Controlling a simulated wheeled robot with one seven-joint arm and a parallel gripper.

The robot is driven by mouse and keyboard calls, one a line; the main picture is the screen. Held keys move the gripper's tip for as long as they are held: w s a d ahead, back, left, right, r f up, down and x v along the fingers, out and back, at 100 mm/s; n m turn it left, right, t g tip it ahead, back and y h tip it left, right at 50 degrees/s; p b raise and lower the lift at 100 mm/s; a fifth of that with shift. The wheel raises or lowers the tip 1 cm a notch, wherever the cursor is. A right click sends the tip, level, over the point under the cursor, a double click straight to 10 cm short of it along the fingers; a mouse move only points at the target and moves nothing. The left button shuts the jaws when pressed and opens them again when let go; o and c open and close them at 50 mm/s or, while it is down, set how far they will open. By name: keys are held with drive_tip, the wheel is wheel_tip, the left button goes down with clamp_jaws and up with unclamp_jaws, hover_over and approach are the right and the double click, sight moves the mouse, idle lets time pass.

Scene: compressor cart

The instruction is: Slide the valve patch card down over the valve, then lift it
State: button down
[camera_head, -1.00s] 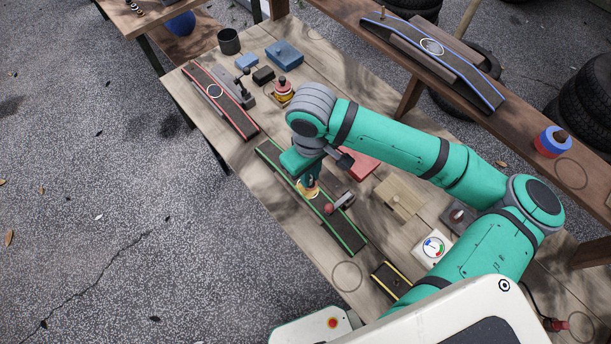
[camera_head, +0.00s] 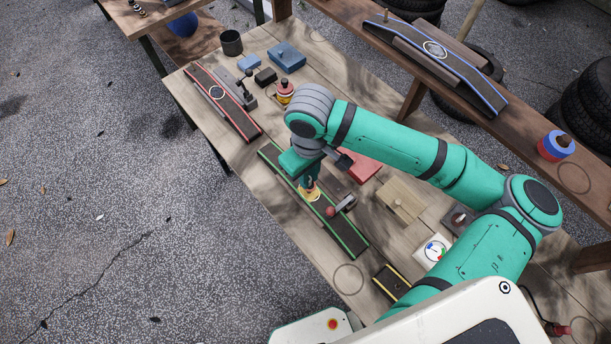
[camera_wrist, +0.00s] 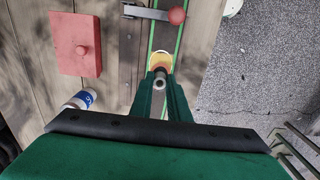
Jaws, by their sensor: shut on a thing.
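My gripper (camera_head: 309,186) points down over the green-edged dark strip (camera_head: 345,237) on the bench. It is shut on a small yellow and red round piece (camera_head: 311,194), which also shows in the wrist view (camera_wrist: 159,62). A round grey metal end (camera_wrist: 158,80) shows between the fingers. The piece is over the strip, but I cannot tell whether it touches it. I cannot make out for certain which thing is the valve patch card or the valve. The fingers hide part of the strip.
A clamp with a red ball (camera_head: 330,211) stands on the strip close to my gripper. A red-edged strip (camera_head: 203,78) lies at the back left.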

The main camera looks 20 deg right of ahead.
drive_tip(key=shift+a, duration=0.1)
drive_tip(key=shift+s+a, duration=0.1)
drive_tip(key=shift+s+d, duration=0.35)
drive_tip(key=shift+d, duration=0.2)
drive_tip(key=shift+a, duration=0.15)
drive_tip(key=shift+w, duration=0.1)
idle(0.3)
drive_tip(key=shift+w+a, duration=0.2)
drive_tip(key=shift+w, duration=0.15)
